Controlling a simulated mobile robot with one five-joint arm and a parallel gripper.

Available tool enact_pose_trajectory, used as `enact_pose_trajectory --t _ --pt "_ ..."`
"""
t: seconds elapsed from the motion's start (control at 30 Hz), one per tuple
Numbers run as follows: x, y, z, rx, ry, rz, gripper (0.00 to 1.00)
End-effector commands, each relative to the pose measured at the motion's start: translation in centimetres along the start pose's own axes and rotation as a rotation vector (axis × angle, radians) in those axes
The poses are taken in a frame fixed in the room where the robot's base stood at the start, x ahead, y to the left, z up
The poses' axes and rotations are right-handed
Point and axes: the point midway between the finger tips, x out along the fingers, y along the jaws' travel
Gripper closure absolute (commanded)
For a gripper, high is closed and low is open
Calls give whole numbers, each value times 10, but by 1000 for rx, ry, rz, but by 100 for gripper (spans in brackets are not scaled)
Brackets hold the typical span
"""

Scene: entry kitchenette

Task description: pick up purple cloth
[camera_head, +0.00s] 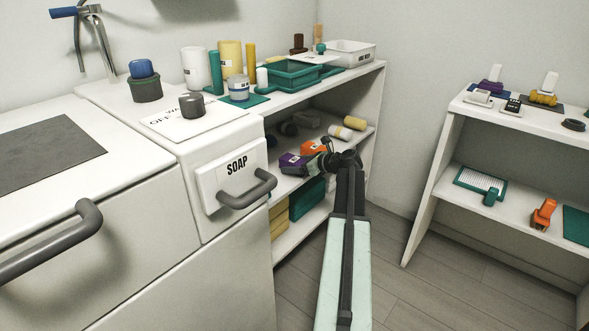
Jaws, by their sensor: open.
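A purple item with a small pale label (291,162), which looks like the purple cloth, lies on the middle shelf of the open unit, left of an orange item (313,148). My arm reaches up from the bottom of the picture to this shelf. My dark gripper (322,162) is at the shelf, just right of the purple item and close to the orange one. It is open, with nothing visible in it. Its fingers are small and dark here, and I cannot tell whether they touch the purple item.
Pale rolls (340,132) lie behind on the same shelf. Yellow blocks (279,216) and a green box (307,198) are on the shelf below. A SOAP drawer with a protruding handle (249,191) stands left. Another shelf unit (440,169) stands right, with clear floor between.

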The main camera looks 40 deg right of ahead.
Motion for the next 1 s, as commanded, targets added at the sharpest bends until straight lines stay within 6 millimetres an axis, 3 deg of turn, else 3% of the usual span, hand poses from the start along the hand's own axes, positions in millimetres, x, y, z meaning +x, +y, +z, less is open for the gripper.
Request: enact_pose_trajectory --t 0.1,0.3,0.37,0.67,1.0 --pt "-1 0 0 0 0 -1 22" --pt "-2 0 0 1 0 -1 77" --pt "-2 0 0 1 0 -1 90" --pt "-4 -1 4 1 0 -2 90" --pt "-20 -1 42 1 0 -3 90"
